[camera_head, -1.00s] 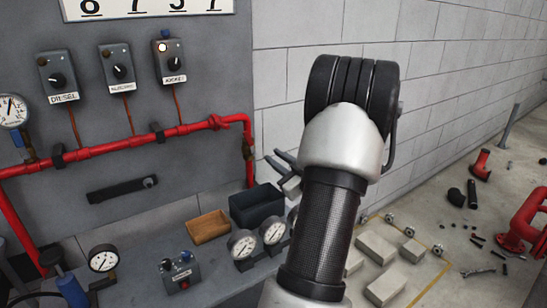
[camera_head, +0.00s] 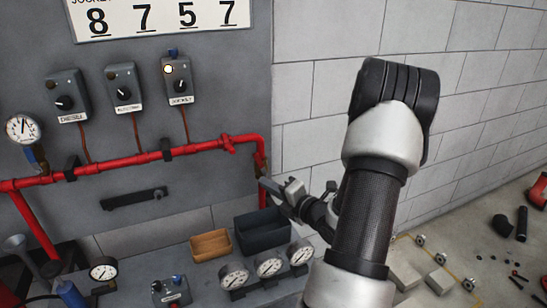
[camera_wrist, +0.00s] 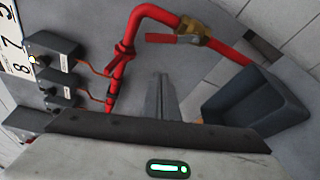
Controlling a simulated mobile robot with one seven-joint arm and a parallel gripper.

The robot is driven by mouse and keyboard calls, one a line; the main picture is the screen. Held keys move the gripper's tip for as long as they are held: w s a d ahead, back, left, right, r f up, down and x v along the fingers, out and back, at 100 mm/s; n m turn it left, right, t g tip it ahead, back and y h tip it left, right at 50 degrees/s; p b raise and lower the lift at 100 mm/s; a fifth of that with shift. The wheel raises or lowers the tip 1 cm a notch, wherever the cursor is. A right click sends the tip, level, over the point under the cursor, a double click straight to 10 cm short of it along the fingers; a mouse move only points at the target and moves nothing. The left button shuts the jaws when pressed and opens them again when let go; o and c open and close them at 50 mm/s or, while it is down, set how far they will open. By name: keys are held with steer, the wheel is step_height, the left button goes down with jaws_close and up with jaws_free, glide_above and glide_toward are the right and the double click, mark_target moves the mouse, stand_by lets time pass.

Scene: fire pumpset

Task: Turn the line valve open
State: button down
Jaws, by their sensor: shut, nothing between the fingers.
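The line valve has a brass body (camera_wrist: 193,29) and a red lever (camera_wrist: 165,38). It sits on the red pipe just past the bend in the wrist view. My gripper (camera_head: 268,186) is close below and right of the valve in the head view, shut and empty. In the wrist view my gripper's fingers (camera_wrist: 163,82) are together, with a visible gap in the picture between their tips and the lever. The lever's exact angle to the pipe is unclear.
A dark bin (camera_head: 264,230) stands under the pipe, close to my gripper. A wooden tray (camera_head: 211,244) and several gauges (camera_head: 268,265) are on the bench. Three switch boxes (camera_head: 124,88) hang on the grey panel. A block wall (camera_head: 320,100) stands right of the panel.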

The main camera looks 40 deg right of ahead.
mark_target(258, 162)
steer(key=w+a+f+n+p, duration=0.1)
steer(key=w+p, duration=0.1)
steer(key=w, duration=0.8)
steer(key=shift+s+d+r, duration=0.15)
steer(key=shift+d+r, duration=0.05)
steer(key=shift+d, duration=0.4)
steer(key=shift+s+d+r, duration=0.2)
steer(key=shift+d+r, duration=0.05)
steer(key=shift+d, duration=0.35)
steer(key=shift+s+d+r, duration=0.15)
steer(key=shift+d+r, duration=0.05)
steer(key=shift+d, duration=0.4)
steer(key=shift+d+f+m+y+b, duration=0.1)
steer(key=shift+d+m+y+b, duration=0.3)
steer(key=shift+b, duration=0.6)
steer(key=shift+s+d+r+m+t+b, duration=0.15)
steer(key=shift+d+m+t+b, duration=0.2)
steer(key=shift+b, duration=0.3)
steer(key=shift+s+d+r+m+t+b, duration=0.15)
steer(key=shift+d+m+b, duration=0.1)
steer(key=shift+m+b, duration=0.3)
steer(key=shift+d+r+b, duration=0.4)
steer(key=shift+b, duration=0.1)
